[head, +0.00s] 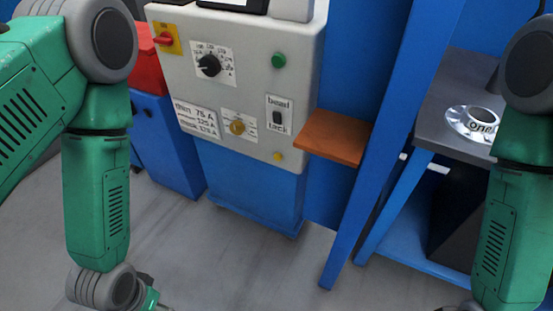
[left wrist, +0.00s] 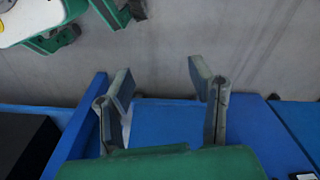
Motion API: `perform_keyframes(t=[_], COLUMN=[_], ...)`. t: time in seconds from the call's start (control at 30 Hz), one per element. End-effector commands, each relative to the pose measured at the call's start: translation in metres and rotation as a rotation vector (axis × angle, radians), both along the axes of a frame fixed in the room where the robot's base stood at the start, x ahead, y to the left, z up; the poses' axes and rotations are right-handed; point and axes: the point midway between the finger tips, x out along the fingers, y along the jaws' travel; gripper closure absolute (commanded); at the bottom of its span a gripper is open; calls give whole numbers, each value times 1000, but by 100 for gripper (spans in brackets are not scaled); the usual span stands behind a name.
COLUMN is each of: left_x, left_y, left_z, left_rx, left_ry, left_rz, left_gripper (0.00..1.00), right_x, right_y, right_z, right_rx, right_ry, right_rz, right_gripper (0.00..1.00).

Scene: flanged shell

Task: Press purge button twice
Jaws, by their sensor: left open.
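A pale grey control panel (head: 250,95) on a blue cabinet fills the upper middle of the head view. It carries a round green button (head: 279,60) at upper right and a small yellow button (head: 278,156) at lower right. I cannot read a label saying which one is purge. My left gripper hangs low at the lower left of the head view, mostly cut off and well apart from the panel. In the left wrist view its two fingers (left wrist: 163,97) are spread and empty. My right arm shows at the right edge, but its gripper is out of frame.
The panel also has a black rotary knob (head: 208,65), a red switch (head: 164,39), a yellow-brown knob (head: 237,127) and a toggle switch (head: 278,118). An orange-brown shelf (head: 335,137) juts out beside it. A flanged part (head: 475,122) sits on a dark table at right. The floor in front is clear.

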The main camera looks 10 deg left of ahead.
Motion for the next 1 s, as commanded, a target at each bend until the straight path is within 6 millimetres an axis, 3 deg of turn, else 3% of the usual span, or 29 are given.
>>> perform_keyframes(t=[0.03,0.1,0.13,1.0], left_x=[0,0,0,0], left_y=[0,0,0,0], left_z=[0,0,0,0], left_rx=[0,0,0,0], left_ry=[0,0,0,0], left_rz=[0,0,0,0], left_gripper=[74,99,100,100], right_x=[0,0,0,0], right_y=[0,0,0,0], right_z=[0,0,0,0], right_rx=[0,0,0,0], right_ry=[0,0,0,0], right_rz=[0,0,0,0], right_gripper=[100,100,100,100])
